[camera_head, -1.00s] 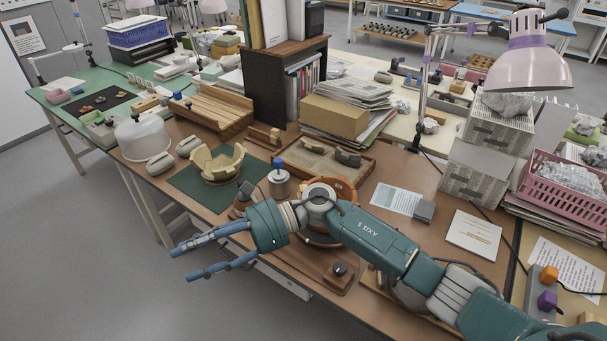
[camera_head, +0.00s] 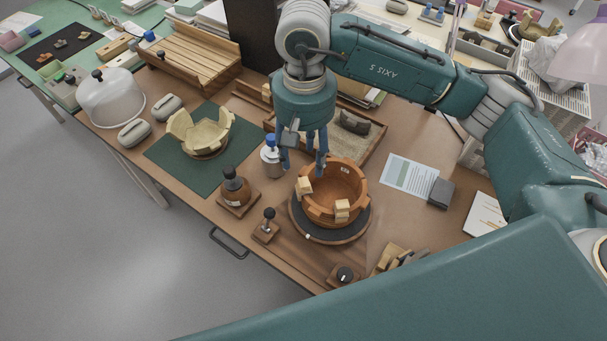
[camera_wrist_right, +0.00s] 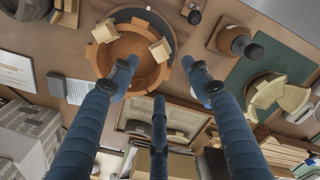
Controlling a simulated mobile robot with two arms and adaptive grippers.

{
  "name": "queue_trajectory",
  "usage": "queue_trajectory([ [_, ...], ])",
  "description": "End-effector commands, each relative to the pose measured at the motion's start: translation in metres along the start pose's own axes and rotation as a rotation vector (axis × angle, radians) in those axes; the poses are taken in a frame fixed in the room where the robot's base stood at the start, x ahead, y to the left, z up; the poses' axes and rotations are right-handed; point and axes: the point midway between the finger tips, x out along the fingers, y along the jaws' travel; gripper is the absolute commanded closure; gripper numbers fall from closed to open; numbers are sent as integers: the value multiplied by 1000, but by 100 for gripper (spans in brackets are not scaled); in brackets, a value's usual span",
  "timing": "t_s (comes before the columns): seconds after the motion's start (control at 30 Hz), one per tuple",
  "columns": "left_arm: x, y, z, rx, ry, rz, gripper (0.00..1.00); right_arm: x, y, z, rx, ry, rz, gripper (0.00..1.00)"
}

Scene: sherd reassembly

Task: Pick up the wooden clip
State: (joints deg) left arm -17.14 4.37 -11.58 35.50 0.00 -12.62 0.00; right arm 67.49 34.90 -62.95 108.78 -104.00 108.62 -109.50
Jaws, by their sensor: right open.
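Two pale wooden clips sit on the rim of a reddish-brown pot (camera_head: 347,178), one at its left (camera_head: 304,187) and one at its front (camera_head: 342,208). Both also show in the right wrist view, one near the top left (camera_wrist_right: 105,31) and one at the pot's right edge (camera_wrist_right: 160,50). Pale wooden pieces (camera_head: 390,254) lie at the table's front, partly hidden by a teal arm link. My right gripper (camera_head: 303,162) is open and empty, fingers pointing down behind and left of the pot. Its fingertips (camera_wrist_right: 158,76) are apart from the clips. My left gripper is not in view.
The pot stands on a dark round turntable (camera_head: 315,228). Close left are a blue-capped jar (camera_head: 271,160), a brown bottle (camera_head: 236,188) and a small knobbed block (camera_head: 266,225). A shallow wooden tray (camera_head: 372,150) lies behind, and a pale sherd bowl (camera_head: 203,135) on a green mat.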

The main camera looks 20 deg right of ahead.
Motion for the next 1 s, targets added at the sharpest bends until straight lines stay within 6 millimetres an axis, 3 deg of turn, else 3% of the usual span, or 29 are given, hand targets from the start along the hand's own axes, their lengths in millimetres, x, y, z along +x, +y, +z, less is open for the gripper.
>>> queue_trajectory([
  [0.2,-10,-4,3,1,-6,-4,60,32,0,1,2,-5,-2,52],
  [0.37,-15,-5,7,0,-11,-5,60,42,-1,2,3,-5,-3,52],
  [0.53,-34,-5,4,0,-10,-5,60,64,-3,5,4,-10,-3,52],
  [0.7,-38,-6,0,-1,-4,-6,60,87,-3,4,4,-6,-4,52],
  [0.97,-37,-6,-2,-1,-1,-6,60,92,-3,3,3,-2,-5,52],
  [1.0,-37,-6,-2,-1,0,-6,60,92,-4,3,3,-2,-5,58],
])
